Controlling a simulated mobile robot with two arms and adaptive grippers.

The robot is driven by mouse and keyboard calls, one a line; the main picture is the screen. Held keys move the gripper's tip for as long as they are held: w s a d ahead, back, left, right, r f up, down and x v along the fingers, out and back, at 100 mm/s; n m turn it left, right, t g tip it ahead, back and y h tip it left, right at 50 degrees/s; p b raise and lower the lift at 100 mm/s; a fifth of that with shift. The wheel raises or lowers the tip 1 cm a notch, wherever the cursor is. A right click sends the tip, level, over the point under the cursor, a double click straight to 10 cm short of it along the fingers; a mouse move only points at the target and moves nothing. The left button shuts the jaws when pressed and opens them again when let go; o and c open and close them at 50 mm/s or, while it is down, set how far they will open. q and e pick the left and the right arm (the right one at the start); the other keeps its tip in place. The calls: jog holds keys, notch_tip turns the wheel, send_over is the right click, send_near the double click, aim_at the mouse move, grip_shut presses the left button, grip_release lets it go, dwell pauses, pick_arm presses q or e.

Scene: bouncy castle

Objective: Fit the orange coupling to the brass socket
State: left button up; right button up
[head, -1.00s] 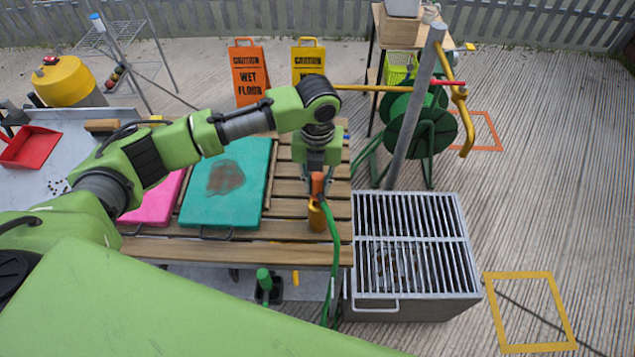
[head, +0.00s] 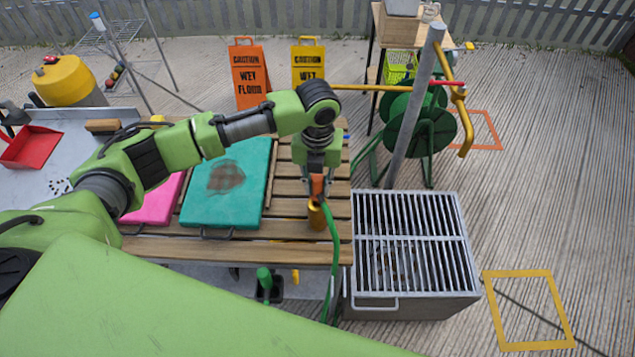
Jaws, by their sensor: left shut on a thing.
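My left gripper (head: 317,188) points down over the front right part of the slatted wooden table and is shut on the orange coupling (head: 317,184). The coupling is small and mostly covered by the fingers. A green hose (head: 334,250) runs from it down past the table's front edge. The brass socket (head: 316,217) stands upright on the table directly under the coupling. The two look in line and touching or nearly so; I cannot tell whether the coupling is seated. My right gripper is not in view.
A teal pad (head: 228,185) and a pink pad (head: 152,201) lie on the table (head: 250,250) to the left. A grey grated box (head: 412,250) stands right of the table, with a slanted grey post (head: 413,110) and green hose reel (head: 420,128) behind it. Open decking lies further right.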

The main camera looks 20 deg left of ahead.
pick_arm(q)
jog(key=shift+f+p, duration=0.6)
jog(key=shift+p, duration=0.1)
dwell(2.2)
jog(key=shift+f+b, duration=0.65)
jog(key=shift+f, duration=0.65)
dwell(0.9)
jog(key=o, duration=1.1)
notch_tip(320, 180, up, 12)
jog(key=shift+s, duration=0.1)
